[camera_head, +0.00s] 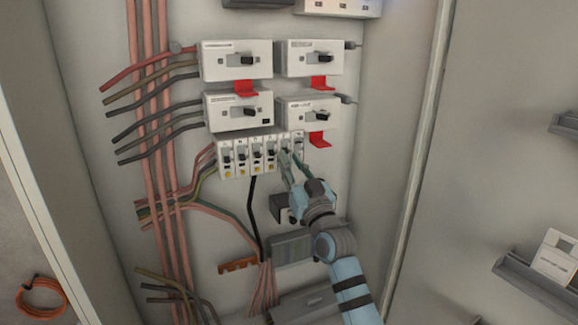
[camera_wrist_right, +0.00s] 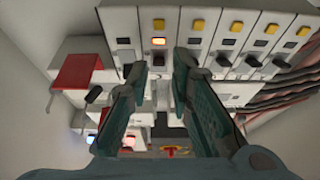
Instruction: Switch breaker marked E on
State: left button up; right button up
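A row of narrow white breakers (camera_head: 242,158) sits on the panel below the larger switches. Their letters are too small to read, so I cannot tell which is E. My right gripper (camera_head: 290,154) reaches up to the right part of the row. In the right wrist view its fingertips (camera_wrist_right: 164,66) are apart, with nothing clamped between them. My left gripper is out of view.
Larger white switch boxes (camera_head: 237,60) with red tabs (camera_head: 319,140) stand above the row. Cables (camera_head: 150,90) run down the left. An open door (camera_head: 500,150) with small holders is at the right. An orange coil (camera_head: 41,297) lies lower left.

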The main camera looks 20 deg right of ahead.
jog(key=shift+x, duration=0.8)
